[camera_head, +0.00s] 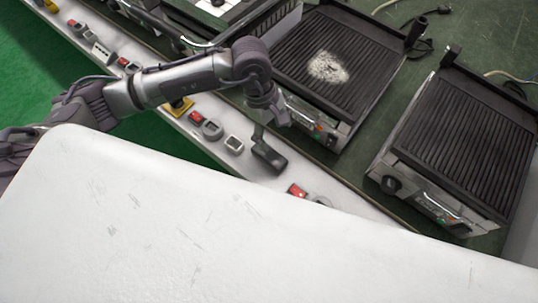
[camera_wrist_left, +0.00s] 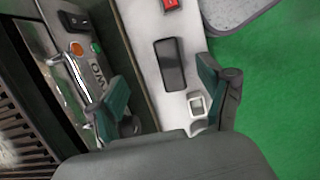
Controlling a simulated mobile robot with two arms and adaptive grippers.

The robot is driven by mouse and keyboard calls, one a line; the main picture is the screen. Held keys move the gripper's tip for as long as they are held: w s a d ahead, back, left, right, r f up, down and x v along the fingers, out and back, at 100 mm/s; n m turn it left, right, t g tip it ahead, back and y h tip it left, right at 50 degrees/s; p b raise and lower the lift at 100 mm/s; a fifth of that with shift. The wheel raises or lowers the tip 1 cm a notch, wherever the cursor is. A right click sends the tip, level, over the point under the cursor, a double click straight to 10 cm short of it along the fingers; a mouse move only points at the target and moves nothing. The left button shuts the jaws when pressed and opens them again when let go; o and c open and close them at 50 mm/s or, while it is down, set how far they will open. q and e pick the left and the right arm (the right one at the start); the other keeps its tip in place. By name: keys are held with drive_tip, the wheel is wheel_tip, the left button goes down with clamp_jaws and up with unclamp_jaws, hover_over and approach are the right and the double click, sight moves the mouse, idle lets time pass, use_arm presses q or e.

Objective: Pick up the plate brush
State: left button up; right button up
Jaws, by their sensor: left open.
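A dark oblong block, which looks like the plate brush (camera_head: 268,155), lies on the narrow white counter strip below the middle grill. In the left wrist view the block (camera_wrist_left: 172,65) lies flat and lengthwise on the strip, ahead of the fingers. My left gripper (camera_head: 268,108) hangs above and close to the block. In the left wrist view the left gripper (camera_wrist_left: 165,97) has its two fingers wide apart, one on each side of the strip, with nothing between them. Whether a finger touches anything is not clear. My right gripper is out of view.
The middle grill (camera_head: 345,60) bears a whitish patch. Another grill (camera_head: 465,140) stands to the right. Red switches (camera_head: 297,190) and small sockets (camera_head: 234,144) sit along the strip. A large white scratched surface (camera_head: 150,220) fills the front. Green floor (camera_head: 40,85) shows at left.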

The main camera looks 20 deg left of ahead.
use_arm(q)
drive_tip(key=a+f+y, duration=0.1)
drive_tip(key=a, duration=0.2)
hover_over(269, 154)
drive_tip(key=f, duration=0.7)
drive_tip(key=shift+w+a+f, duration=0.15)
drive_tip(key=shift+w+a, duration=0.05)
drive_tip(key=shift+s+d+f+p, duration=0.1)
drive_tip(key=shift+f+p, duration=0.15)
drive_tip(key=shift+f, duration=1.2)
drive_tip(key=shift+s+d+f+p, duration=0.1)
drive_tip(key=shift+f+p, duration=0.15)
drive_tip(key=shift+f, duration=1.2)
drive_tip(key=c, duration=1.3)
drive_tip(key=shift+r, duration=0.15)
wheel_tip(269, 154, up, 4)
drive_tip(key=shift+w+r, duration=0.1)
drive_tip(key=d+r, duration=0.2)
drive_tip(key=d, duration=0.1)
drive_tip(key=s+d+r+b, duration=0.1)
drive_tip(key=d+r, duration=0.1)
drive_tip(key=d, duration=0.2)
drive_tip(key=s+d+r+b, duration=0.1)
drive_tip(key=d+r, duration=0.1)
drive_tip(key=d, duration=0.2)
drive_tip(key=shift+d+r, duration=0.25)
drive_tip(key=shift+r, duration=0.1)
